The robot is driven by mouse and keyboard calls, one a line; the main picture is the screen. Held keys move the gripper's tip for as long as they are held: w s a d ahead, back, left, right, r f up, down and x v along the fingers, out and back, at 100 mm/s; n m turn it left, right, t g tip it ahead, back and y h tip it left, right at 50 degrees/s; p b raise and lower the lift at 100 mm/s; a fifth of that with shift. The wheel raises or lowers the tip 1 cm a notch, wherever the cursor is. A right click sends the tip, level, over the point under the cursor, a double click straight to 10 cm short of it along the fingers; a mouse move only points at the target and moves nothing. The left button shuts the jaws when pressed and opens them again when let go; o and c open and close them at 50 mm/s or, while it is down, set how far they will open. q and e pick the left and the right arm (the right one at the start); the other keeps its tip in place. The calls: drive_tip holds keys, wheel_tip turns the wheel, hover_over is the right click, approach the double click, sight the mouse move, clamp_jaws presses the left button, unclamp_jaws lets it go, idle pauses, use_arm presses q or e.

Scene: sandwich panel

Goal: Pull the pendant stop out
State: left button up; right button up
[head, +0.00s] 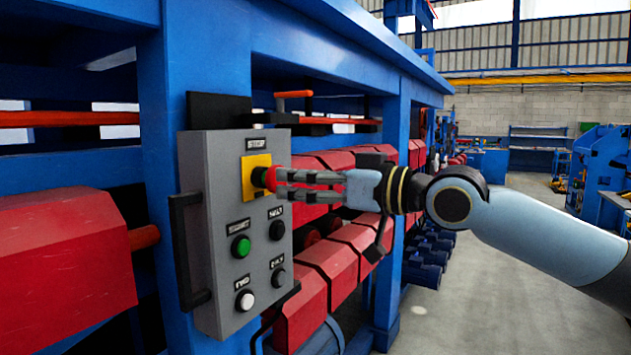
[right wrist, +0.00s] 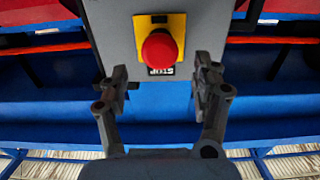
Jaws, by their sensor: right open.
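The grey pendant box (head: 222,240) is at the left of the head view, in front of a blue frame post. Its red stop button (head: 268,179) sits on a yellow plate (head: 250,172) near the top of its face. In the right wrist view the red stop button (right wrist: 159,50) lies ahead, between and beyond my fingertips. My right gripper (head: 282,179) comes in from the right with its fingers pointing at the button. In the right wrist view the fingers (right wrist: 160,88) are spread and nothing is between them. My left gripper is not in view.
A green button (head: 241,246), a white button (head: 245,300) and two black knobs sit lower on the pendant. A black handle (head: 187,250) is on its left side. Open floor lies at the right.

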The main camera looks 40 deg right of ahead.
drive_tip(key=shift+v, duration=1)
